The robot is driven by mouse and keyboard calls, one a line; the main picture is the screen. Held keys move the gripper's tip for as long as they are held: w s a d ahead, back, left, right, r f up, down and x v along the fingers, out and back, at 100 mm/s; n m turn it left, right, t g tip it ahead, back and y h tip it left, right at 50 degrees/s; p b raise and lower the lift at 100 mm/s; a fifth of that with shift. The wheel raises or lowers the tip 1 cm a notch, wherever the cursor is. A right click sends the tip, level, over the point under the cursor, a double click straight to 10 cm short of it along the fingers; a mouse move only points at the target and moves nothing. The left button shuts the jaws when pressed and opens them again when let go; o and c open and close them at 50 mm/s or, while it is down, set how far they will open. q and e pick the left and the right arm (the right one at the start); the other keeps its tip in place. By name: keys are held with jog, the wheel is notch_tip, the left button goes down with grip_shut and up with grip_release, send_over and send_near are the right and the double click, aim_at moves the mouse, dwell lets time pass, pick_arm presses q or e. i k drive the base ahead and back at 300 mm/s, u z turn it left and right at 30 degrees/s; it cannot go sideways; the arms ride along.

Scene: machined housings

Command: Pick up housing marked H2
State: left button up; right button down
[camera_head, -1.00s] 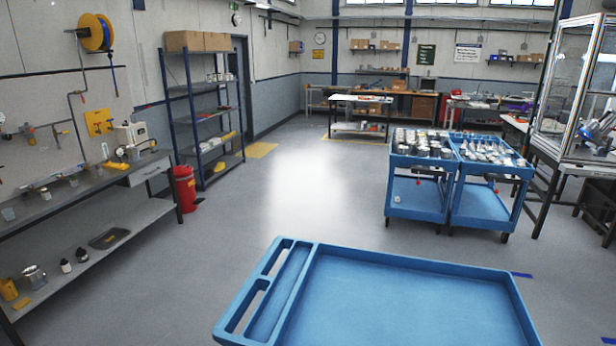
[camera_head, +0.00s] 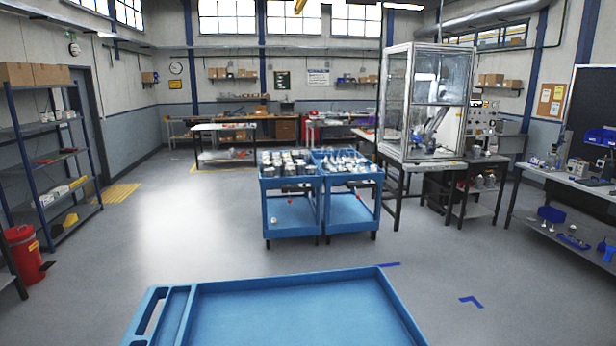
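Many small grey and white parts, which may be the machined housings, stand on top of two blue carts, the left cart (camera_head: 290,205) and the right cart (camera_head: 350,196), in the middle distance. They are too small for me to read any marking, so I cannot tell which one is H2. Neither of my grippers shows in the view.
An empty blue tray top (camera_head: 290,312) is close in front of me. Open grey floor (camera_head: 180,225) lies between it and the carts. A glass-walled enclosure (camera_head: 425,105) stands right of the carts. A red bin (camera_head: 23,254) and shelving (camera_head: 50,150) are at left.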

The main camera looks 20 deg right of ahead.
aim_at(289, 172)
jog(key=z, duration=2.65)
jog(key=i, duration=3.85)
jog(key=u, duration=2.35)
jog(key=i, duration=4.15)
